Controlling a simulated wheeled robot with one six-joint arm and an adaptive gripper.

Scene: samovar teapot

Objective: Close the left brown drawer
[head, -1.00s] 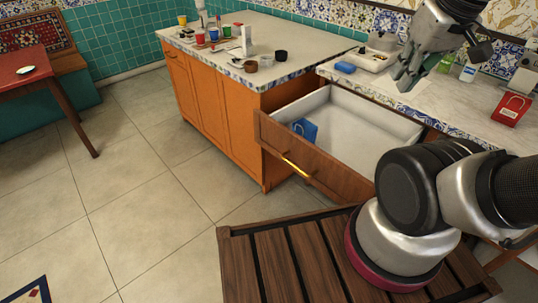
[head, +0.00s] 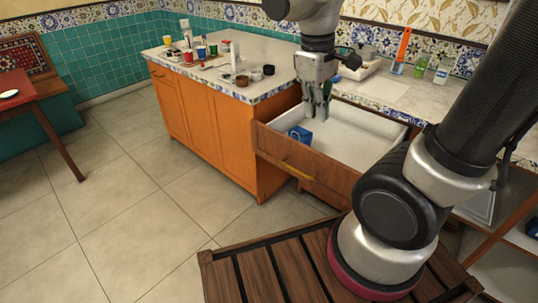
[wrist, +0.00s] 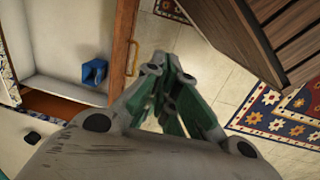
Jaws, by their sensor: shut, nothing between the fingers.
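The brown drawer (head: 300,164) stands pulled out, with a wooden front, a gold bar handle (head: 297,171) and a white interior. A small blue item (head: 300,134) lies inside near the front panel. My gripper (head: 322,115) points down and appears over the drawer in the head view. Its fingers are together and empty. In the wrist view my gripper (wrist: 168,100) shows just right of the drawer's front edge (wrist: 120,50) and its handle (wrist: 132,58), apart from them; I cannot tell the height gap.
An orange cabinet (head: 218,125) with cups and jars on its marble top stands left of the drawer. Bottles (head: 442,72) stand on the right counter. A slatted wooden platform (head: 265,270) lies in front. Tiled floor (head: 130,220) is free at left.

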